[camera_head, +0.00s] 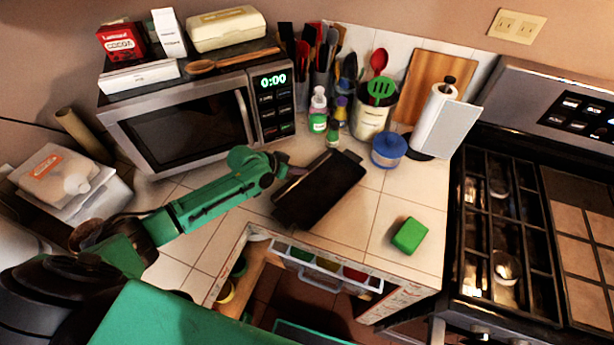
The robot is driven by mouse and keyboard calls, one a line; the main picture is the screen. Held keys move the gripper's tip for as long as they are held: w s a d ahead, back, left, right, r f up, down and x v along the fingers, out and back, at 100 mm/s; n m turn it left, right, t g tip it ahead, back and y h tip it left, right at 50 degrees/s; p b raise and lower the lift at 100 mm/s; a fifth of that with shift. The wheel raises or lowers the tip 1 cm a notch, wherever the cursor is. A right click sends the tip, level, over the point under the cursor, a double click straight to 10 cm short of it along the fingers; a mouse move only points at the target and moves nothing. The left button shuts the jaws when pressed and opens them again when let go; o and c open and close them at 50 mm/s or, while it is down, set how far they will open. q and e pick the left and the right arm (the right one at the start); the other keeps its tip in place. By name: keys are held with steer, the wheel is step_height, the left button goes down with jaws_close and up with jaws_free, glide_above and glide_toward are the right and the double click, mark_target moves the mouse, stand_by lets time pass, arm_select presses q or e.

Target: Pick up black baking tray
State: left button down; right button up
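The black baking tray (320,190) is a dark rectangular piece at the middle of the tiled counter, in front of the microwave's right end. It lies at a slant, and I cannot tell whether it rests flat or is raised a little. My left gripper (293,171) reaches in from the left at the end of the green arm. Its tip is at the tray's upper left edge. The fingers are small and dark there, so I cannot tell whether they are open or closed on the edge. My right gripper is not in view.
A microwave (190,125) stands behind my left arm. An open drawer (325,268) is below the counter's front edge. The stove (510,230) is at the right.

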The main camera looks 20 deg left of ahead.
arm_select(q)
step_height(320, 180, up, 20)
steer(key=b, duration=0.3)
steer(key=shift+b, duration=0.3)
steer(key=shift+f, duration=0.1)
